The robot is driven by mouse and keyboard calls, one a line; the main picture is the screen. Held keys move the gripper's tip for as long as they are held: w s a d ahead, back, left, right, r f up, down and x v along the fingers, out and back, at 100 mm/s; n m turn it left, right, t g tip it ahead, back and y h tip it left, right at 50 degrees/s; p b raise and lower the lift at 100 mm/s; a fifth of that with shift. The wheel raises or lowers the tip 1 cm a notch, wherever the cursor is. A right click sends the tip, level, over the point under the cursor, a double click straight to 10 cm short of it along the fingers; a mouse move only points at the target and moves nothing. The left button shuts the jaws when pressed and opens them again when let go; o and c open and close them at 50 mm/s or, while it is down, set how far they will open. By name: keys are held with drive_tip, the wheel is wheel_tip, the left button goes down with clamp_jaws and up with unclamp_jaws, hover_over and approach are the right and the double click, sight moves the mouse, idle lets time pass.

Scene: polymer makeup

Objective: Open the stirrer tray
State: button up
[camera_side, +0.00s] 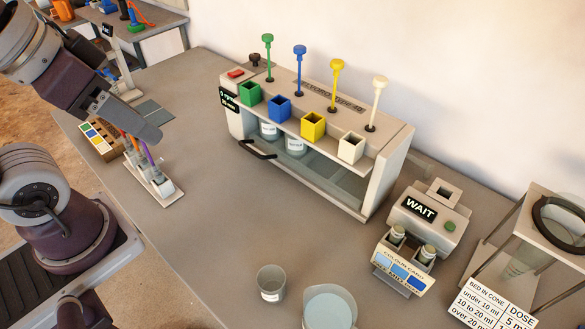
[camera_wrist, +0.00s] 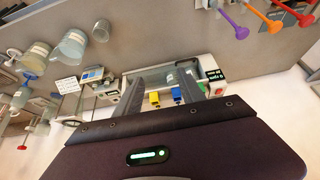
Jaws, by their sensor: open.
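The stirrer (camera_side: 330,110) is a pale box with green, blue, yellow and white square cups and matching tall knobs on top. Its black handle (camera_side: 258,150) juts out low at the front left. Two beakers (camera_side: 295,147) stand inside behind a clear front; I cannot tell how far the tray is out. My gripper (camera_side: 150,130) is raised left of the stirrer, well apart from the handle. In the wrist view its two grey fingers (camera_wrist: 158,80) are spread and empty, with the stirrer beyond, partly hidden by them.
A rack with orange and purple tools (camera_side: 150,175) stands left, below my gripper. A WAIT device (camera_side: 420,215) stands right of the stirrer. Beakers (camera_side: 271,283) stand at the front. A framed cone stand (camera_side: 540,230) is at far right. The table between rack and stirrer is clear.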

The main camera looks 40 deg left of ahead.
drive_tip(key=shift+w, duration=0.1)
drive_tip(key=shift+c, duration=1.4)
drive_tip(key=m+g+y, duration=0.5)
drive_tip(key=y, duration=0.6)
hover_over(248, 148)
drive_tip(key=s+d, duration=0.5)
drive_tip(key=s, duration=0.1)
wheel_tip(248, 148, down, 22)
drive_tip(key=w+f+m+t+y, duration=0.1)
drive_tip(key=f, duration=0.1)
drive_tip(key=w+f+m+t+y, duration=0.1)
drive_tip(key=w+f+m, duration=0.1)
drive_tip(key=w+f+m+t+y, duration=0.1)
drive_tip(key=w+f+m+t, duration=0.1)
drive_tip(key=f, duration=0.1)
drive_tip(key=shift+a+y, duration=0.3)
drive_tip(key=shift+a, duration=0.1)
drive_tip(key=shift+w+a+f, duration=0.2)
drive_tip(key=shift+a, duration=0.1)
drive_tip(key=x, duration=0.6)
drive_tip(key=shift+a, duration=0.15)
drive_tip(key=shift+c, duration=0.4)
